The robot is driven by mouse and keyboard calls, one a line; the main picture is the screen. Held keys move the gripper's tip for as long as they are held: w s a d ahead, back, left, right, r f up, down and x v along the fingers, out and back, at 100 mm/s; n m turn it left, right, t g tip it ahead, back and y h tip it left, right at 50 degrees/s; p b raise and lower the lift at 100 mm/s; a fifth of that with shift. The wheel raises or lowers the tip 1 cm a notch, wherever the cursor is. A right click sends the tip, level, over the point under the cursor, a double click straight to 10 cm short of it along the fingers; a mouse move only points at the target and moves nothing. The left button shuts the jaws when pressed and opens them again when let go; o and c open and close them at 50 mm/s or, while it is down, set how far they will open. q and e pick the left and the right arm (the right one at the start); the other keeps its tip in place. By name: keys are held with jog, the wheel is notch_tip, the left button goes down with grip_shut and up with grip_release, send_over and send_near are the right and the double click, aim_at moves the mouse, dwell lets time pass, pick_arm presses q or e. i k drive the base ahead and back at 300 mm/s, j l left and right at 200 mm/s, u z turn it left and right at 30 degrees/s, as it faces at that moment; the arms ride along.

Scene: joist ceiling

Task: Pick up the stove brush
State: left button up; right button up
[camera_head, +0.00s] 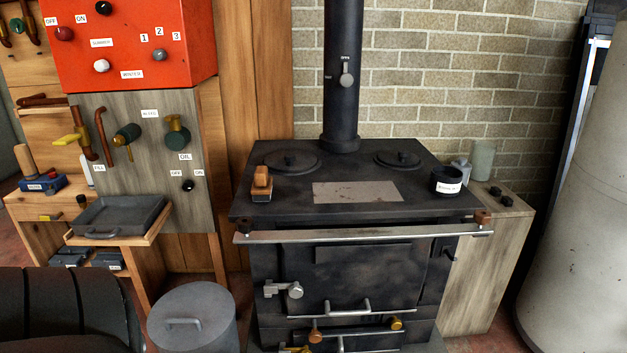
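A small brush with an orange-brown wooden handle and a dark base, which looks like the stove brush (262,184), sits on the left part of the black stove's top (350,213). It stands apart from the round lid behind it and close to the stove's left edge. Neither of my grippers shows in the head view. Nothing is holding the brush.
A black stovepipe (342,70) rises at the stove's back. A dark labelled pot (446,180) stands at the top's right. A metal rail (365,232) runs along the front. A lidded grey bin (192,322) and a tray (119,215) are at left.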

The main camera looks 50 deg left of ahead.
aim_at(261, 191)
jog(key=u, duration=1.7)
